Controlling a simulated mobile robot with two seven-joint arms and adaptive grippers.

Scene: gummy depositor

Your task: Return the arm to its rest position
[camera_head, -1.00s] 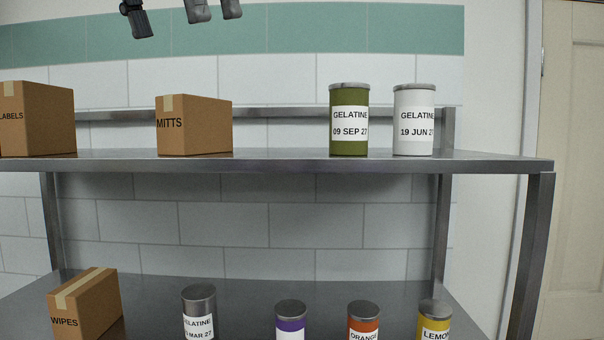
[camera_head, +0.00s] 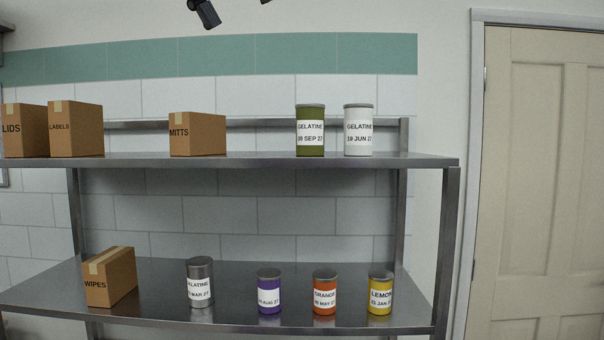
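Dark gripper parts (camera_head: 206,14) show at the top edge of the head view, left of centre, raised above the upper shelf. A second small dark piece is just cut off by the top edge, to the right of the first. I cannot tell which arm they belong to. Nothing is seen held between them. They are well apart from the shelf and its goods. The rest of both arms is out of view, so their pose is hidden.
A steel rack has an upper shelf (camera_head: 260,161) with boxes, a green tin (camera_head: 310,143) and a white tin (camera_head: 358,143). Its lower shelf (camera_head: 345,263) holds a WIPES box (camera_head: 111,283) and several tins. A door (camera_head: 545,180) stands at right. Wall space above the upper shelf is clear.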

